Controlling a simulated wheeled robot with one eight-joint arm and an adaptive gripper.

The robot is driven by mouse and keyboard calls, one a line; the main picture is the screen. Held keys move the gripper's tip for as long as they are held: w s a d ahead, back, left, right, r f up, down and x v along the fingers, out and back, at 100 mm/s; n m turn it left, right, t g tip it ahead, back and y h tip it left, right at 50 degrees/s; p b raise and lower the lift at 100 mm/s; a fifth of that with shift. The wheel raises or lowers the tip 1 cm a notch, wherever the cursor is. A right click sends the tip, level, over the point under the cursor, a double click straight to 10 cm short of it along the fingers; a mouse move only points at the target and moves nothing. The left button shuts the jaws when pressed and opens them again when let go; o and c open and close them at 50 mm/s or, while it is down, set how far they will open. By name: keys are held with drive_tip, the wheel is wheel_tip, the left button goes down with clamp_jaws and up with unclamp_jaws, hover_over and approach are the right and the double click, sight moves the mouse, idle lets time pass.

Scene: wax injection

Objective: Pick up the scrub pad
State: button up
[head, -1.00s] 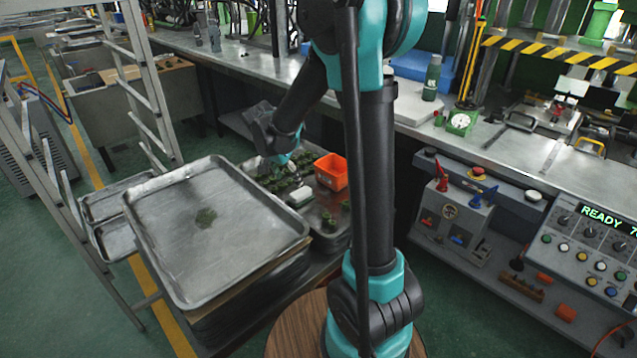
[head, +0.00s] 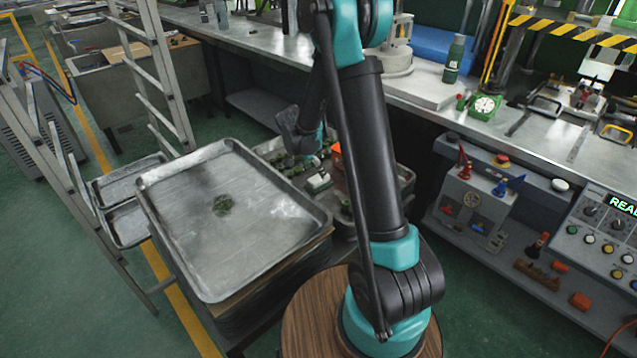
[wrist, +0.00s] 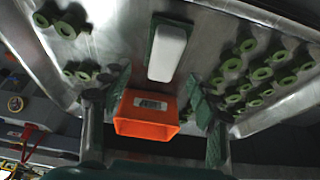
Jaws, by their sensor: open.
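The scrub pad (wrist: 168,53) is a white block with a green layer showing along its edge. It lies on the metal tray (wrist: 112,45) among several green rings. In the head view the pad (head: 318,181) is small, just below my gripper (head: 304,152) and partly hidden. My gripper (wrist: 157,92) is open and empty, with one finger at each side in the wrist view. The pad appears in line with the gap between the fingers, beyond the fingertips, and not touched by them.
An orange bin (wrist: 147,116) is close to the pad, between the fingers in the wrist view; my arm mostly hides it in the head view. A stack of large trays (head: 235,215) stands left of the pad's tray. A ladder rack (head: 160,75) is further left.

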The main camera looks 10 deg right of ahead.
sight(318, 177)
drive_tip(key=shift+w+x, duration=0.15)
drive_tip(key=shift+x, duration=1.25)
drive_tip(key=shift+w+x, duration=0.15)
drive_tip(key=shift+x, duration=1.2)
drive_tip(key=shift+w+f, duration=0.1)
drive_tip(key=shift+f, duration=0.4)
drive_tip(key=shift+f, duration=0.25)
drive_tip(key=shift+c, duration=0.6)
drive_tip(key=c, duration=0.7)
